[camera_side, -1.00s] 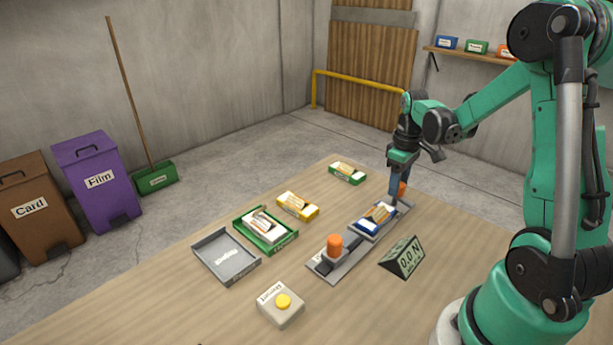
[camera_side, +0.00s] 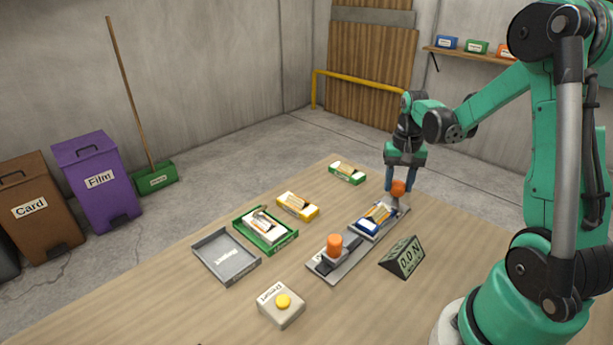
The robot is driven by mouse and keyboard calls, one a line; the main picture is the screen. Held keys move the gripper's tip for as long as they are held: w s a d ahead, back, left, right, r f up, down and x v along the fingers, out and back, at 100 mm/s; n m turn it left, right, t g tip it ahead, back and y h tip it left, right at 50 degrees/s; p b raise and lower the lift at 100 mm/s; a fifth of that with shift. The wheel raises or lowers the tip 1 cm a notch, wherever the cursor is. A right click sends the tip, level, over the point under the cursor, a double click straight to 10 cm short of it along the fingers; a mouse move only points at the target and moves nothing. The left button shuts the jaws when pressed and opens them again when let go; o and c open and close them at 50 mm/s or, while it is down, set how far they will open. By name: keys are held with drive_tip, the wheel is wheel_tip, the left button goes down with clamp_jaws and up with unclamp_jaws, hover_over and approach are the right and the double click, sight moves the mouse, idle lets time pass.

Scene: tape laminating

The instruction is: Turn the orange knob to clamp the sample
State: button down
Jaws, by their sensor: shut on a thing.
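Two orange knobs stand on the ends of a long grey clamp fixture (camera_side: 343,268). The near orange knob (camera_side: 334,245) is free. The far orange knob (camera_side: 398,188) is between the fingers of my gripper (camera_side: 400,184), which is shut on it from above. The sample (camera_side: 378,214), a light strip piece with a blue end, lies on the fixture between the two knobs. Whether the clamp presses on the sample cannot be told.
A display (camera_side: 403,257) reading 0.0 N stands right of the fixture. A grey tray (camera_side: 226,256), a green tray (camera_side: 265,230) with packs, a yellow pack (camera_side: 298,206), a green pack (camera_side: 347,172) and a yellow-button box (camera_side: 282,303) lie left of it.

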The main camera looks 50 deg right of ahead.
sight(398, 183)
drive_tip(key=m, duration=0.5)
idle(0.6)
drive_tip(key=shift+c, duration=2.1)
unclamp_jaws()
drive_tip(key=shift+r, duration=2.8)
drive_tip(key=shift+a, duration=0.1)
